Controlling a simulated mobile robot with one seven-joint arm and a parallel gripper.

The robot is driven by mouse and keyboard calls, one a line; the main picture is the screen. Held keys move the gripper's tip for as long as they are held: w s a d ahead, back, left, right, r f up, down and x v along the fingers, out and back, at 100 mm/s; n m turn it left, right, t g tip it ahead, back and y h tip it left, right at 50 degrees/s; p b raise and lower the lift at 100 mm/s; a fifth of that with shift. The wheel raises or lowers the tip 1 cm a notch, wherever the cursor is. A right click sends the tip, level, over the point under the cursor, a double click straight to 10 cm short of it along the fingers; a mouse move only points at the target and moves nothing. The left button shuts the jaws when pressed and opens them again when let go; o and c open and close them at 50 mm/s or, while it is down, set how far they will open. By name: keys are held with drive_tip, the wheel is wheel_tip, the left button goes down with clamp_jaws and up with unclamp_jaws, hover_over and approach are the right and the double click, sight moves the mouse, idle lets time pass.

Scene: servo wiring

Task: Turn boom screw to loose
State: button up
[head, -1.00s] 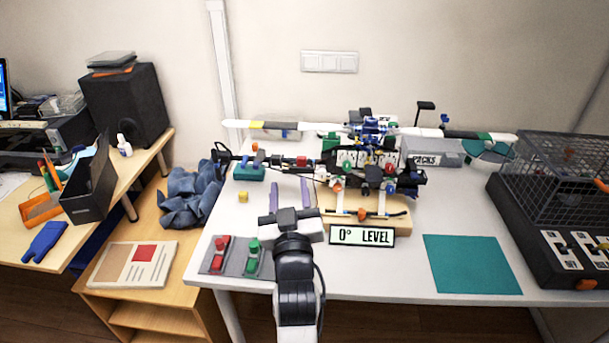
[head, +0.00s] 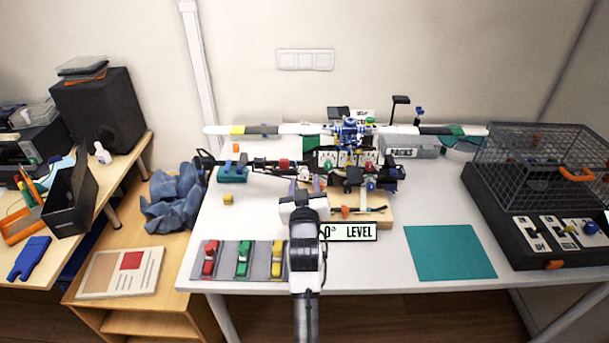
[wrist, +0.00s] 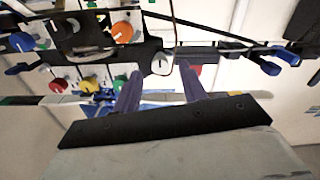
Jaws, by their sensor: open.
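The model helicopter (head: 345,160) stands on a wooden base on the white table, with a thin dark tail boom (head: 245,163) running left. In the wrist view, a white round knob with a dark pointer mark (wrist: 161,65) sits on a dark bar (wrist: 215,54); it may be the boom screw, but I cannot be sure. My gripper (head: 305,186) is open, just in front of the boom in the head view. In the wrist view its two purple fingers (wrist: 160,88) are apart and empty, pointing at the bar around the knob's line. No contact is clear.
A "0° LEVEL" sign (head: 350,232) stands right of my gripper. A grey panel with red, green and yellow clamps (head: 225,260) lies at the front left. A teal mat (head: 450,252) and a black cage (head: 540,160) are on the right.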

drive_tip(key=shift+w, duration=0.9)
clamp_jaws()
